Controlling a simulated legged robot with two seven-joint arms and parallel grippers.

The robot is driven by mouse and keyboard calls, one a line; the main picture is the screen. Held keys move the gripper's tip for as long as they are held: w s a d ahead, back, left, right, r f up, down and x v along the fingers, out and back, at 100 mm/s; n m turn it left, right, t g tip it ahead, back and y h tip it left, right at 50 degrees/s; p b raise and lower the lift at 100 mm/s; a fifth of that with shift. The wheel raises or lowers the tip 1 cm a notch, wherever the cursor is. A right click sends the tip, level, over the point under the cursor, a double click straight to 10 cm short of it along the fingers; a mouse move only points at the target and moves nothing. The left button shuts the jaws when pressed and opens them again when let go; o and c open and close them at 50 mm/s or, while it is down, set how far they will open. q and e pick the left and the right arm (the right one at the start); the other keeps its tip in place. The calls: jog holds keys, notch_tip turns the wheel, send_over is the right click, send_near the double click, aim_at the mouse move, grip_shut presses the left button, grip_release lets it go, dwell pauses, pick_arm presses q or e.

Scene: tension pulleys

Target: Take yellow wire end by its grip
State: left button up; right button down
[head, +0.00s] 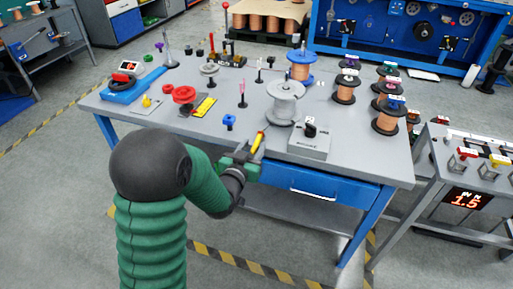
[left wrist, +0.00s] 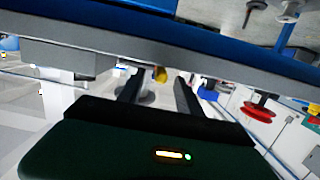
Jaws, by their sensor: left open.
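A yellow grip with an orange-red end (head: 258,140), which looks like the yellow wire end, lies near the front edge of the grey workbench (head: 190,134). My left gripper (head: 246,156) is at that front edge, just before the grip. In the left wrist view my left gripper (left wrist: 157,88) has its two dark fingers apart, with nothing clasped. A small yellow piece (left wrist: 160,74) shows between the fingers, near their tips. Whether the fingers flank it or stop short of it I cannot tell. The wire itself is not clear. My right gripper is not in view.
A grey spool (head: 285,103) and a grey box with a black knob (head: 309,140) stand right of the grip. A blue piece (head: 229,121) stands left of it. Copper spools (head: 389,115) fill the right side. A blue drawer (head: 315,187) is under the front edge.

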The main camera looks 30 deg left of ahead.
aim_at(258, 141)
pick_arm(q)
jog(key=x, duration=0.2)
jog(key=shift+w+d, duration=0.1)
jog(key=shift+w, duration=0.25)
jog(key=shift+s+a, duration=0.1)
jog(key=shift+a, duration=0.15)
jog(key=shift+c, duration=0.6)
jog(key=shift+f, duration=0.1)
jog(key=shift+c, duration=1.2)
jog(key=shift+d, duration=0.15)
grip_shut()
